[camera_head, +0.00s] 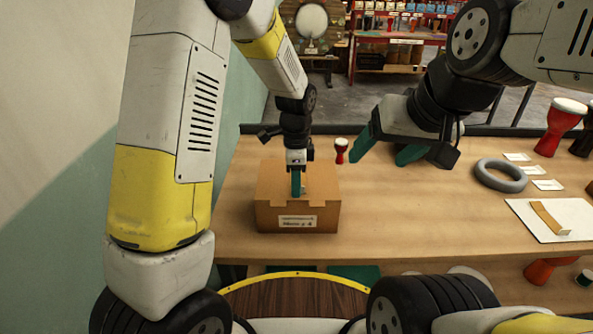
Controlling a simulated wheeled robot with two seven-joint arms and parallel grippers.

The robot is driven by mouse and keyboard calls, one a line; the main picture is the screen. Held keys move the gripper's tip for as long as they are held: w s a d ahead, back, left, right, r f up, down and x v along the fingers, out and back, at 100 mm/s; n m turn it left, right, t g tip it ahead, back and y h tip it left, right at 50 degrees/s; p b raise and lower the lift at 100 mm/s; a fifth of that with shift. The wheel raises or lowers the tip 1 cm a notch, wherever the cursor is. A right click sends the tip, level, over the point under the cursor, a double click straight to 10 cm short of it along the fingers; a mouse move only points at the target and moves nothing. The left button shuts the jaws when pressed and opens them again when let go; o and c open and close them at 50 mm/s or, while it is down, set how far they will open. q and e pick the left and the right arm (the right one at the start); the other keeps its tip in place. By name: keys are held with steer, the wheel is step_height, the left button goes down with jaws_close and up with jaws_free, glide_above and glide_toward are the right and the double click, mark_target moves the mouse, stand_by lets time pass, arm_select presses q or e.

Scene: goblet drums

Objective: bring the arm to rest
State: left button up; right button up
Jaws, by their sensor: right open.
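My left gripper (297,190) points down over the open cardboard box (265,215), with its green fingers at or inside the opening. The fingers line up one behind the other from here, so their gap does not show. A small pale thing shows beside the fingertips, too small to make out. My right gripper (383,156) is open above the table, to the right of the box, with its green fingers spread and nothing between them.
The wooden table (400,220) has clear room in its middle. A small red goblet drum (341,150) stands behind the box. On the right are a grey ring (500,175), white cards, a white board (552,220) with a wooden strip, and a larger red drum (558,127).

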arm_select(q)
step_height(320, 180, up, 8)
steer(key=shift+a+f, duration=0.1)
steer(key=s+a+r+n+t+h, duration=0.1)
steer(key=s+a+r+n+t, duration=0.2)
steer(key=s+a+r+n, duration=0.3)
steer(key=s+a+r+n+t+h, duration=0.1)
steer(key=s+a+r+n+t, duration=0.2)
steer(key=s+a+r+n, duration=0.4)
steer(key=s+r+n, duration=0.1)
steer(key=s+n, duration=0.3)
steer(key=s, duration=0.2)
steer(key=shift+s+a+r, duration=0.15)
steer(key=shift+a, duration=0.15)
arm_select(e)
steer(key=shift+c, duration=0.4)
